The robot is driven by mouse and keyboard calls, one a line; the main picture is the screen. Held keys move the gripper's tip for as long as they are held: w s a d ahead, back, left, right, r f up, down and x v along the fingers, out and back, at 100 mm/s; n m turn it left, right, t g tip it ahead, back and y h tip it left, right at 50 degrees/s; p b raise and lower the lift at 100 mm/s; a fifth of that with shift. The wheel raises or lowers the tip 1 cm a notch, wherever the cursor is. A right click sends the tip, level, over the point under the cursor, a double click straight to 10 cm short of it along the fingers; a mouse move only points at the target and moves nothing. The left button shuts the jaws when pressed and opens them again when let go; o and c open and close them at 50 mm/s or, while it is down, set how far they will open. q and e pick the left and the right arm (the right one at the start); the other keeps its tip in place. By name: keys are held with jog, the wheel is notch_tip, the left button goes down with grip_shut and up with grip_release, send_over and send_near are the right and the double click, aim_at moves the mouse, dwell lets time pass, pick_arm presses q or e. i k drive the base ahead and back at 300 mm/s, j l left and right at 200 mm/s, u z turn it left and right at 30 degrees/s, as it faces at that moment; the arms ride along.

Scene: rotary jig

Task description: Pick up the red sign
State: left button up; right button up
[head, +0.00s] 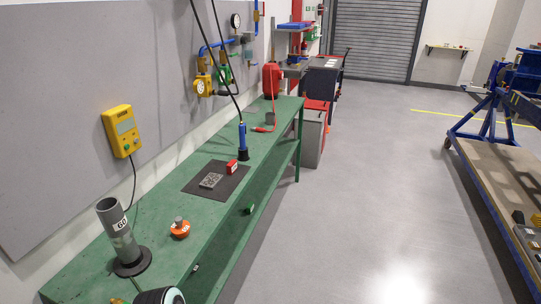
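A small red piece with a pale mark (232,168) stands on a dark mat (203,189) on the green workbench (165,205). It is the nearest match to a red sign, but it is too small to read. A grey patterned plate (211,181) lies just left of it on the same mat. Neither of my grippers shows. A rounded black and white part at the bottom edge may be part of my arm.
An orange-red piece with a grey knob (180,228) and a grey tube on a black base (118,235) stand on the near bench. A blue tool (243,136) stands beyond the mat under a hanging cable. Open floor (370,190) lies right, before a wooden-topped platform (490,185).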

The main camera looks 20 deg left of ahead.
aim_at(232, 167)
jog(key=i+l+u, duration=0.1)
jog(key=i, duration=0.4)
jog(key=i+l+u, duration=0.1)
jog(key=i, duration=0.4)
jog(key=i+l+u, duration=0.1)
jog(key=i, duration=0.4)
jog(key=i+l+u, duration=0.15)
jog(key=u, duration=0.3)
jog(key=i+l+u, duration=0.25)
jog(key=u, duration=0.15)
jog(key=i+l+u, duration=0.25)
jog(key=u, duration=0.2)
